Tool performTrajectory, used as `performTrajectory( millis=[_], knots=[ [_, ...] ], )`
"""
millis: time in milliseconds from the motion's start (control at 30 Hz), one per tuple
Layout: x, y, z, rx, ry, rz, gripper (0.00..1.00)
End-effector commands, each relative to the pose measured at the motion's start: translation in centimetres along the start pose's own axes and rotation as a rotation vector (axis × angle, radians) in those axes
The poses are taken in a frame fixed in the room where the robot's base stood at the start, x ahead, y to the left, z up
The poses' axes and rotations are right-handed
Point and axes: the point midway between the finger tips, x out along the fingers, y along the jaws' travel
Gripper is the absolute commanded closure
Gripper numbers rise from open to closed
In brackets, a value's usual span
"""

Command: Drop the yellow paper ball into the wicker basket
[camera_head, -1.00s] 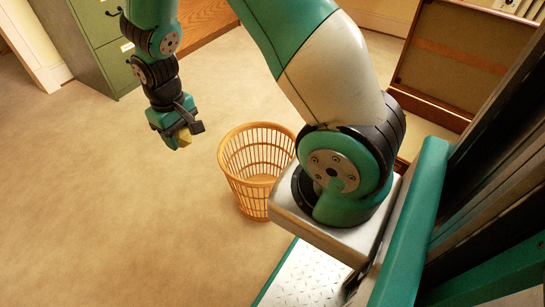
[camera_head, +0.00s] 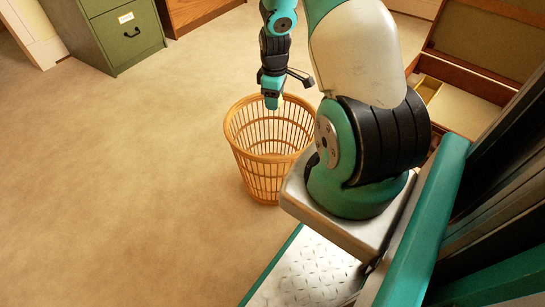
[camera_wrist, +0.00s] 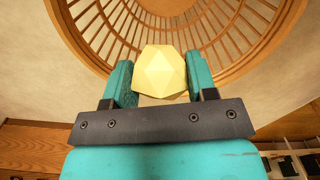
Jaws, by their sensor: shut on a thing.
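The yellow paper ball (camera_wrist: 160,73) is a faceted, pale yellow lump between the two teal fingers of my gripper (camera_wrist: 160,80) in the wrist view. My gripper is shut on it. In the head view my gripper (camera_head: 271,101) points down over the far part of the wicker basket's opening, and the ball is mostly hidden there. The wicker basket (camera_head: 262,172) is open-topped and slatted, standing upright on the floor; its rim and inside also show behind the ball in the wrist view (camera_wrist: 236,72). The basket's inside looks empty.
A green filing cabinet (camera_head: 125,35) and a brown wooden cabinet (camera_head: 195,10) stand at the back. An open wooden drawer or case (camera_head: 465,100) lies at the right. The carpeted floor (camera_head: 110,180) left of the basket is clear.

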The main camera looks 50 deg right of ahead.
Motion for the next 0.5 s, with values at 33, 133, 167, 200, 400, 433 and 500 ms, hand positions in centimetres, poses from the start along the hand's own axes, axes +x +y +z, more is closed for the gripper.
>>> performTrajectory(
  millis=[33, 133, 167, 200, 400, 433, 500],
  knots=[
    [0.4, 0.0, 0.0, -0.002, 0.0, 0.0, 0.7],
    [1.2, 0.0, -0.1, -0.002, 0.0, 0.0, 0.7],
    [1.5, -0.1, -0.1, -0.003, 0.0, 0.0, 0.7],
    [2.0, -0.1, -0.1, -0.003, 0.0, 0.0, 0.7],
    [4.5, -0.1, -0.1, -0.003, 0.0, 0.0, 0.7],
    [4.9, -0.1, -0.1, -0.003, 0.0, 0.0, 0.7],
    [5.5, -0.1, -0.2, -0.003, 0.0, 0.0, 0.7]
  ],
)
